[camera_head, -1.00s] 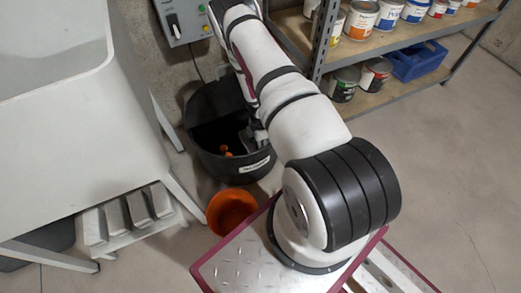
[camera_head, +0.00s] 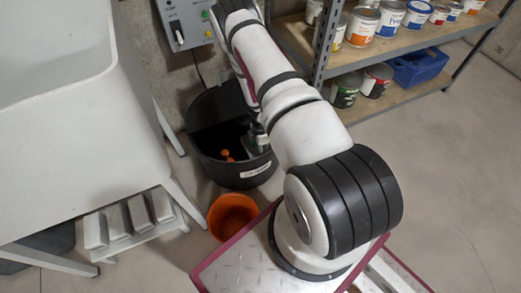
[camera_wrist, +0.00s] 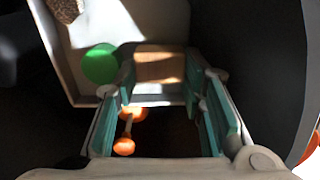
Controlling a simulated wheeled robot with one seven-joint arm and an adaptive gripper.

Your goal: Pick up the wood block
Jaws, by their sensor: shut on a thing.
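The wood block (camera_wrist: 160,66) is a tan piece at the tips of my gripper in the wrist view, partly in bright light. My gripper (camera_wrist: 163,80) has teal-padded fingers on either side of it and is shut on it. In the head view my gripper (camera_head: 257,140) is low inside the round black tub (camera_head: 232,172), near its right wall. The block cannot be made out in that view.
An orange dumbbell-shaped thing (camera_wrist: 125,144) lies beside the left finger. A green disc (camera_wrist: 101,64) and a speckled brown piece (camera_wrist: 66,9) are near a pale-edged container. An orange bucket (camera_head: 232,216) stands in front of the tub; a can shelf (camera_head: 400,45) is right.

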